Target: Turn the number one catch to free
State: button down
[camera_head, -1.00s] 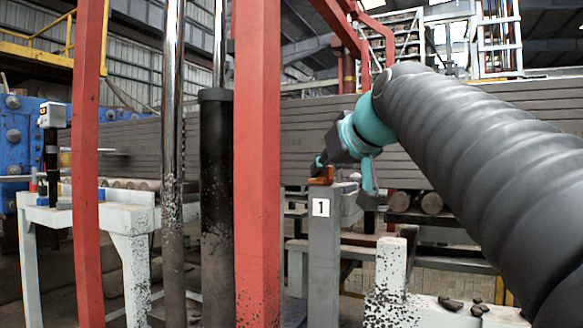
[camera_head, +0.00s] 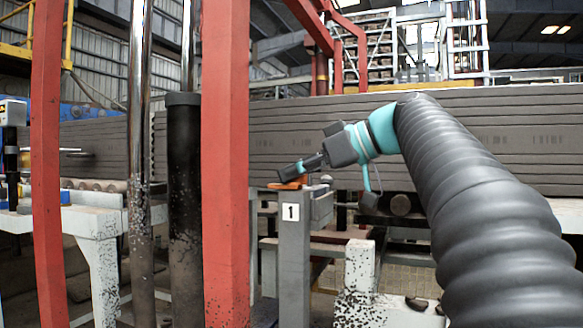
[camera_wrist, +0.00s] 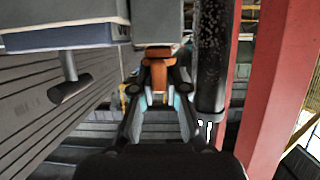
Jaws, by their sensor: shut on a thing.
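The number one catch is an orange lever (camera_head: 284,186) on top of a grey post (camera_head: 293,260) that bears a white plate marked 1 (camera_head: 291,212). My gripper (camera_head: 287,175) reaches it from the upper right, its fingers slanting down to the left. In the wrist view the orange catch (camera_wrist: 157,68) sits between the two dark fingertips of my gripper (camera_wrist: 158,80), which are shut on it. The fingers hide part of the catch, so its exact angle is hard to tell.
A red upright (camera_head: 226,170) and a dark cylinder (camera_head: 184,200) stand left of the post. Stacked grey boards (camera_head: 480,140) fill the space behind. A speckled pale support (camera_head: 360,280) stands low at the right.

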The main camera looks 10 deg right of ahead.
jog(key=shift+n+g, duration=0.3)
jog(key=shift+g, duration=0.1)
jog(key=c, duration=1.2)
grip_release()
jog(key=v, duration=1.2)
jog(key=shift+f, duration=0.2)
